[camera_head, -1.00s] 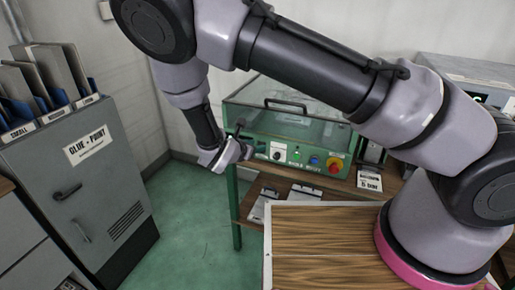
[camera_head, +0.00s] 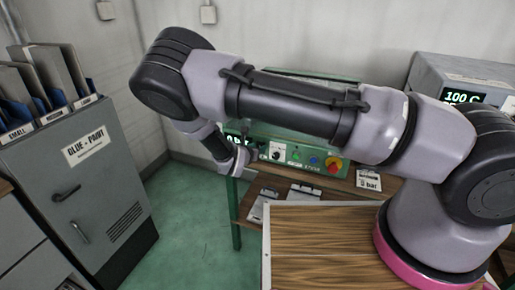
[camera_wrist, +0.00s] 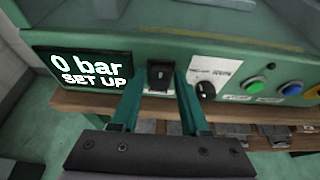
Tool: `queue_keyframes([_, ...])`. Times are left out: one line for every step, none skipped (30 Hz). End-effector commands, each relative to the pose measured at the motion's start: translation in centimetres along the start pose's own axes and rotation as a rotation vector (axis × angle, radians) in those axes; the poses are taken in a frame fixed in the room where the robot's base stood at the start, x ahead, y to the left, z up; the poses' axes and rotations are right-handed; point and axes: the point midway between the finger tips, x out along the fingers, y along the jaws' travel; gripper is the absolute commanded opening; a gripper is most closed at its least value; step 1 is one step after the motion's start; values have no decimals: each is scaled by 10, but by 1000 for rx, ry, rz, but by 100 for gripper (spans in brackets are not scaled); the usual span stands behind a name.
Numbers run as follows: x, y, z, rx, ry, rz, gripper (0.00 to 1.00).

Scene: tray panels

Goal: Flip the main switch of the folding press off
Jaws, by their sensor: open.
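The folding press (camera_head: 330,150) is a green machine with a row of controls along its front; it also shows in the wrist view (camera_wrist: 200,50). A black rocker switch (camera_wrist: 160,74), which looks like the main switch, sits on a dark plate just right of the display. My gripper (camera_wrist: 157,100) is open and empty, its two teal fingers either side of the switch in the wrist view. I cannot tell whether a finger touches it. In the head view my gripper (camera_head: 247,153) is at the press's front left, and the switch is hidden there.
The press display (camera_wrist: 88,68) reads "0 bar SET UP". Right of the switch are a black selector knob (camera_wrist: 205,90), a green button (camera_wrist: 253,85) and a blue button (camera_wrist: 290,89). A red stop button (camera_head: 333,163) sits further right. Metal parts lie on the shelf below.

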Motion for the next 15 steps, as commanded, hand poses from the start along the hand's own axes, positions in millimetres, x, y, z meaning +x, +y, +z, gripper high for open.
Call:
queue_keyframes([2,0,0,0,0,0,45])
queue_keyframes([2,0,0,0,0,0,45])
queue_keyframes([3,0,0,0,1,0,45])
queue_keyframes([3,0,0,0,1,0,45])
queue_keyframes([3,0,0,0,1,0,45])
queue_keyframes([3,0,0,0,1,0,45])
queue_keyframes([3,0,0,0,1,0,45])
queue_keyframes([3,0,0,0,1,0,45])
queue_keyframes([3,0,0,0,1,0,45])
queue_keyframes([3,0,0,0,0,0,34])
queue_keyframes([3,0,0,0,1,0,22])
queue_keyframes([3,0,0,0,0,0,7])
queue_keyframes([3,0,0,0,0,0,0])
queue_keyframes([3,0,0,0,0,0,0])
queue_keyframes([3,0,0,0,0,0,0])
